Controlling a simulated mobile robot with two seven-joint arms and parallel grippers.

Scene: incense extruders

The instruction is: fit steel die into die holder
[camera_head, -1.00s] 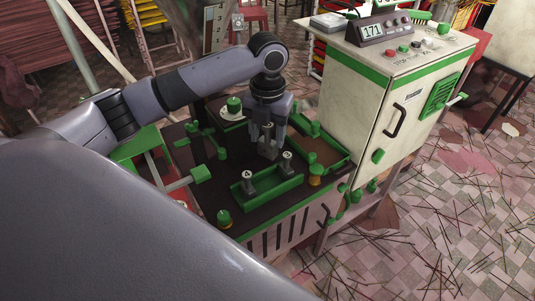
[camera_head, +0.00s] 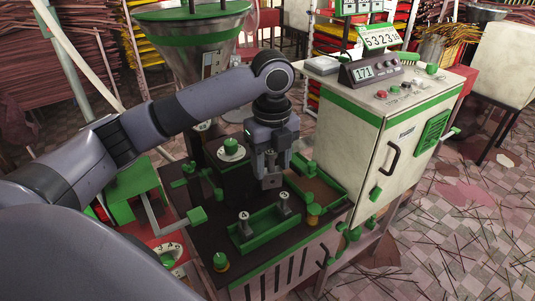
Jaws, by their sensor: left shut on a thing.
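My left gripper (camera_head: 271,180) points down above the back part of the green tray (camera_head: 262,242). It is shut on a grey steel die (camera_head: 270,163), which is mostly hidden between the fingers. Two other steel dies stand upright in the tray, one at the left marked with what looks like a 4 (camera_head: 245,225) and one at the right marked 3 (camera_head: 284,203). The die holder is not clearly identifiable; a dark block (camera_head: 236,180) with a green knob on a white disc stands left of the gripper. My right gripper is not in view.
A brown-floored green tray (camera_head: 315,192) lies right of the gripper, beside the white cabinet (camera_head: 360,150). Green clamps and handles (camera_head: 197,215) line the bench's left side. Green knobs (camera_head: 220,261) stand near the front edge. A metal hopper (camera_head: 200,50) rises behind.

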